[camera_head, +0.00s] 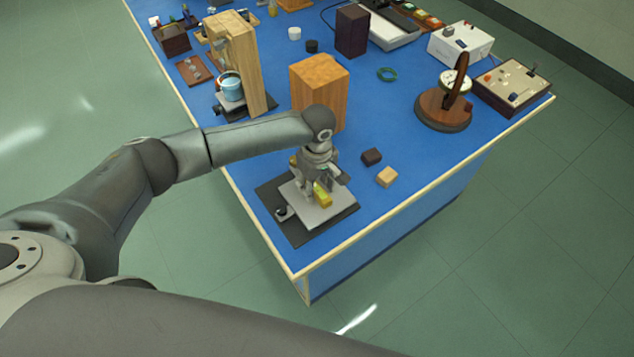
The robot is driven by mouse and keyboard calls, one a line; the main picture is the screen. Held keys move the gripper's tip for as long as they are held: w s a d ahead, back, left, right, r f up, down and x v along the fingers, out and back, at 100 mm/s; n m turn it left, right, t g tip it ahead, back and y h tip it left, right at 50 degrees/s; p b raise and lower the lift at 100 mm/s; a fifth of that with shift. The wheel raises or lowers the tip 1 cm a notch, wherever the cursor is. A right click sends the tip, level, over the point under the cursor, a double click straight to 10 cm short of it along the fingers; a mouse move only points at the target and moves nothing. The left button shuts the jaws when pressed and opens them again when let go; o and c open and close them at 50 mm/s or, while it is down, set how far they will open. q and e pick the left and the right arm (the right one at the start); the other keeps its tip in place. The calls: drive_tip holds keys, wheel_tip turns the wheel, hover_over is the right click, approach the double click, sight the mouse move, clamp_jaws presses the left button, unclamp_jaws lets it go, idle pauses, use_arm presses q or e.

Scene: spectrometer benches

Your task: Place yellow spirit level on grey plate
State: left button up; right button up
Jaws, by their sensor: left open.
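The yellow spirit level (322,195) lies on the grey plate (329,212), which sits on a dark base on the blue table near its front left corner. My left gripper (318,187) points down over the plate, right at the spirit level. Its fingers are open and partly hide the level; I cannot tell whether they touch it. Another yellow bit shows behind the gripper. My right gripper is not in view.
A wooden block (319,85) stands just behind the plate. A round wooden stand with a dial (443,110) is farther right. The blue tabletop (395,135) between is clear.

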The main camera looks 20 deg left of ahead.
sight(317, 188)
use_arm(q)
wheel_tip(317, 188, up, 12)
drive_tip(key=b, duration=0.2)
drive_tip(key=shift+r, duration=0.2)
idle(0.4)
